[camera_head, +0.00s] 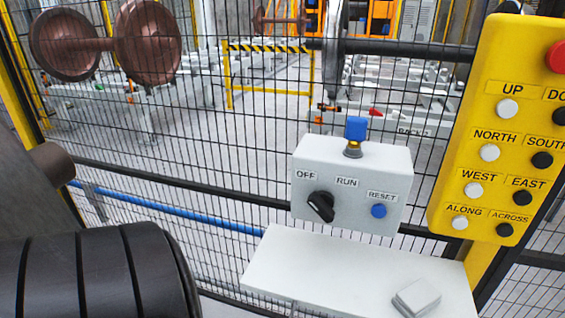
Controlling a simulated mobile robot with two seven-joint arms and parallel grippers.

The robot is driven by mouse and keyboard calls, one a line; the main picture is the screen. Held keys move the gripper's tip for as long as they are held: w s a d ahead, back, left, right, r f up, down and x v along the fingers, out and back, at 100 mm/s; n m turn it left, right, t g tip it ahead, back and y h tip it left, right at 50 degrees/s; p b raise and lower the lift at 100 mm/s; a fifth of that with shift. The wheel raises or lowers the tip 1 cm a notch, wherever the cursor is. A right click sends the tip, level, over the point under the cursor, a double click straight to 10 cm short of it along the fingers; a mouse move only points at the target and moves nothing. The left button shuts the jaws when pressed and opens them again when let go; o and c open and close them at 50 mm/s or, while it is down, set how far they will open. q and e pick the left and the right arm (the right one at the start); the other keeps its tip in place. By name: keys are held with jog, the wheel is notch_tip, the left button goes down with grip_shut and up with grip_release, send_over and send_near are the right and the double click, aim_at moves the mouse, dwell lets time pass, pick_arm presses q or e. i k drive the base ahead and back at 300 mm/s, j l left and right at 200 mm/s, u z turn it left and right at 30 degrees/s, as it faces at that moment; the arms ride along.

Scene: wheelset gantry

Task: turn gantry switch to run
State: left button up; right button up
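The gantry switch is a black rotary knob (321,206) on the front of a pale grey control box (350,160). The labels OFF and RUN are printed above it, OFF at the upper left and RUN at the upper right. The knob's handle slants from upper left to lower right, with its upper end towards OFF. A blue RESET button (379,211) sits to its right. A blue-capped fitting (355,130) stands on top of the box. Neither of my grippers is in view, and nothing touches the knob.
A white shelf (330,272) lies below the box, with a small pale block (416,297) on it. A yellow push-button pendant (490,120) hangs at the right. Black wire mesh (230,150) stands behind; wheelsets (147,42) are beyond it. Dark ribbed bodywork fills the lower left.

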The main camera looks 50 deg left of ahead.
aim_at(323, 202)
jog(key=j+u, duration=0.2)
jog(key=u, duration=0.2)
jog(key=i+j+u, duration=0.15)
jog(key=u, duration=0.25)
jog(key=i+j+u, duration=0.1)
jog(key=u, duration=0.35)
jog(key=k+l+u, duration=0.15)
jog(key=i+l, duration=0.05)
